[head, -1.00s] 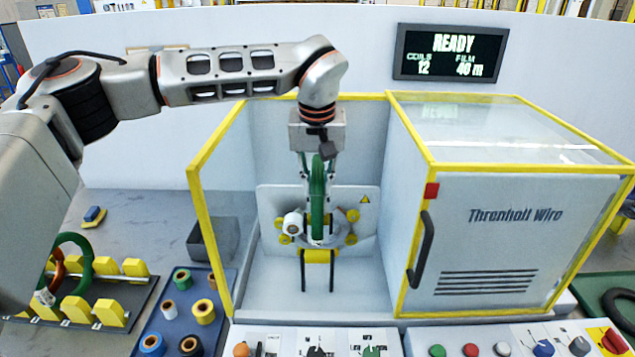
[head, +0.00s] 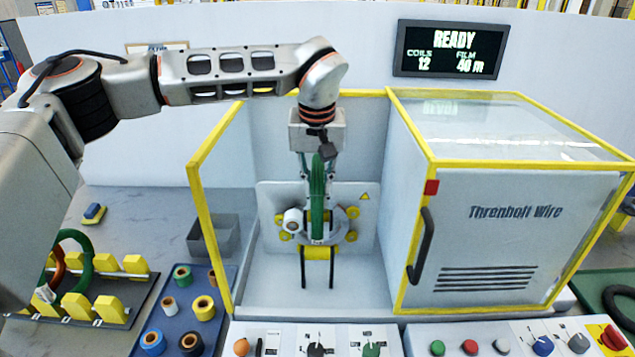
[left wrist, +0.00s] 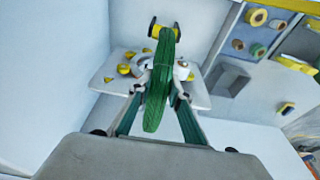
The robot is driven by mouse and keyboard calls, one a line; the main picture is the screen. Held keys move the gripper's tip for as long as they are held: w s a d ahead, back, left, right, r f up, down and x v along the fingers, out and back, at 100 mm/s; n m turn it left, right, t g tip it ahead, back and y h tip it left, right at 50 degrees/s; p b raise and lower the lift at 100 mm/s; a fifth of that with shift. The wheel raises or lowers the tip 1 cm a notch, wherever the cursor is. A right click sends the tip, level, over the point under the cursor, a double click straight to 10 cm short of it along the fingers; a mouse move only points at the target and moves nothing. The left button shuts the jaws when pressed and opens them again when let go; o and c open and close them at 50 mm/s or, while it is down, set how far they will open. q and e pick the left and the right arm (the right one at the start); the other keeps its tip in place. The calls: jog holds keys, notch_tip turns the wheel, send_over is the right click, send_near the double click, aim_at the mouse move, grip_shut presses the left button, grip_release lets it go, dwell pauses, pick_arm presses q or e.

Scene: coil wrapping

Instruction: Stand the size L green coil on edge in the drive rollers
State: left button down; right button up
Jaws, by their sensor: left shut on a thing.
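The green coil (head: 317,190) is upright and seen edge-on inside the open wrapping bay. My left gripper (head: 317,205) is shut on it, fingers on both sides, and hides part of it. The coil's lower edge is just above or on the yellow drive rollers (head: 319,253); I cannot tell whether they touch. In the left wrist view the coil (left wrist: 158,85) runs between my fingers, its far end by a yellow roller (left wrist: 165,32). The coil's size tag is not readable. My right gripper is out of view.
A white ring head with yellow rollers (head: 353,212) and a white film roll (head: 294,221) surround the coil closely. The yellow-framed door (head: 205,230) stands open at left. A rack (head: 105,309) with coils and a blue tray (head: 172,322) of tape rolls lie left. Control panels line the front.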

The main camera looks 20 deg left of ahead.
pick_arm(q)
jog(key=c, duration=1.8)
grip_release()
jog(key=shift+f, duration=0.2)
jog(key=v, duration=1.2)
jog(key=shift+r, duration=0.15)
